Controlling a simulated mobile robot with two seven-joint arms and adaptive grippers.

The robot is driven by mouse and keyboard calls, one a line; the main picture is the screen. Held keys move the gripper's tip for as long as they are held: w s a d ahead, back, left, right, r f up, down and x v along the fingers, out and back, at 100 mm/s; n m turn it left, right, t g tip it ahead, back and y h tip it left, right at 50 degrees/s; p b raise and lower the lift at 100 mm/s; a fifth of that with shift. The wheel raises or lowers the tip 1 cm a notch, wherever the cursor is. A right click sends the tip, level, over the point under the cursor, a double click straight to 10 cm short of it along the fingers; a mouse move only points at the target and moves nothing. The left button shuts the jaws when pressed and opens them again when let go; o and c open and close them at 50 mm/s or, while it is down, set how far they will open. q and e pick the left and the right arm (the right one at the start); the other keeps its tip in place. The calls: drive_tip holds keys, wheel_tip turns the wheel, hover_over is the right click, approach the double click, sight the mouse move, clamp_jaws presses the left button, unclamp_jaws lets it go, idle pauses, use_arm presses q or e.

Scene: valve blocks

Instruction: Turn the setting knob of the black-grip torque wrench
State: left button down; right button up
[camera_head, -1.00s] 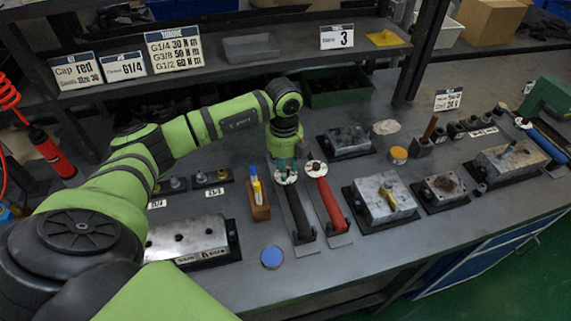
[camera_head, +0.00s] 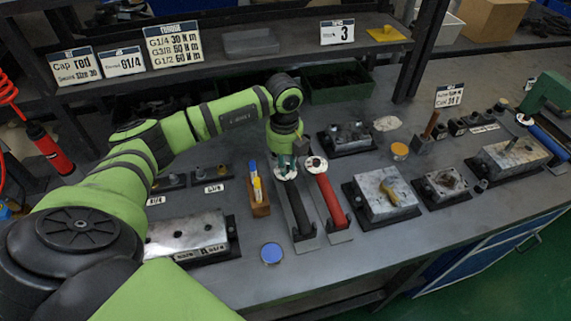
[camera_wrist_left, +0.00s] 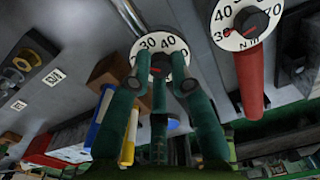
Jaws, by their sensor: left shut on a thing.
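The black-grip torque wrench (camera_head: 298,208) lies in a holder on the bench, its round white dial at the far end. My left gripper (camera_head: 285,165) points down over that dial. In the left wrist view, the fingers of my left gripper (camera_wrist_left: 160,74) are closed around the dark setting knob at the centre of the white dial (camera_wrist_left: 160,42). The numbers 30 and 40 and a red mark show; the fingers hide part of the dial. The red-grip wrench (camera_head: 327,196) lies just right, its dial and knob uncovered. My right gripper is not in view.
A wooden block with blue and yellow pens (camera_head: 259,207) stands close left of the wrench. A blue-topped round tin (camera_head: 271,254) sits in front. Metal valve blocks (camera_head: 384,193) stand to the right. A torque sign (camera_head: 173,45) stands on the shelf behind.

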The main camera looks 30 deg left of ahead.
use_arm(q)
drive_tip(key=m+b, duration=0.2)
drive_tip(key=m, duration=0.2)
drive_tip(key=shift+f, duration=0.1)
drive_tip(key=shift+m+b, duration=1.25)
drive_tip(key=shift+m, duration=0.85)
drive_tip(key=c, duration=1.4)
unclamp_jaws()
wheel_tip(320, 180, up, 12)
drive_tip(key=shift+a+r, duration=0.1)
drive_tip(key=shift+r, duration=0.1)
